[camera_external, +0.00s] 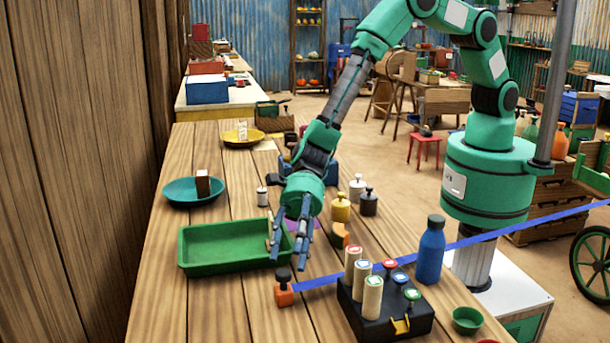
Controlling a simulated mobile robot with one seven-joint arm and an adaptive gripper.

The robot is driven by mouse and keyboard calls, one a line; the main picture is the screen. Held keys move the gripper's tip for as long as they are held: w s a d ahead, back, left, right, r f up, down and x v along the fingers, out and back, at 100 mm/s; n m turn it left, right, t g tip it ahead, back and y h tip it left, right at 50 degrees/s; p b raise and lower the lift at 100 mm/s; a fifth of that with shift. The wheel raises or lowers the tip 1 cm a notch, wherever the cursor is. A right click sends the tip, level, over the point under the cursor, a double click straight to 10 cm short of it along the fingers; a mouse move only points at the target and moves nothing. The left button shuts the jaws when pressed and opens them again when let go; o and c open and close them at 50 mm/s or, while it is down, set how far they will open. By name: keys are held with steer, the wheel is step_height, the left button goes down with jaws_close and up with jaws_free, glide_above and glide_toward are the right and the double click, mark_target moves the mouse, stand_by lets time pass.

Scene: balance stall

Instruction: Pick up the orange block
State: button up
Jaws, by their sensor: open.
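A small orange block (340,236) stands on the wooden table, just right of my gripper (289,262). My gripper points down, with its blue-grey fingers open and apart. No object shows between the fingertips. They are in front of the right end of a green tray (222,262), and I cannot tell their exact height above the table. A second orange piece with a black knob (284,292) stands just below the fingertips in the picture. Part of a purple thing behind the fingers is hidden.
A black holder (358,318) with several cylinders and knobs stands at the front, with a blue bottle (430,250) to its right. Yellow, white and dark weights (341,208) stand behind the block. A teal plate (178,194) holds a brown-and-white block. The front left table is clear.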

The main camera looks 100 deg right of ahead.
mark_target(288, 270)
steer(key=shift+a+f, duration=0.1)
steer(key=shift+a, duration=0.05)
steer(key=shift+b+x, duration=0.8)
steer(key=shift+x, duration=1.8)
steer(key=shift+c, duration=0.5)
jaws_close()
steer(key=shift+r+p, duration=0.3)
steer(key=shift+r, duration=0.5)
step_height(288, 270, up, 2)
steer(key=shift+r+p, duration=0.1)
steer(key=shift+p, duration=0.3)
steer(key=s+d+p, duration=0.1)
steer(key=s+d, duration=0.3)
steer(key=s, duration=0.3)
steer(key=s+d+r+p, duration=0.1)
steer(key=s+d, duration=0.3)
steer(key=s, duration=0.3)
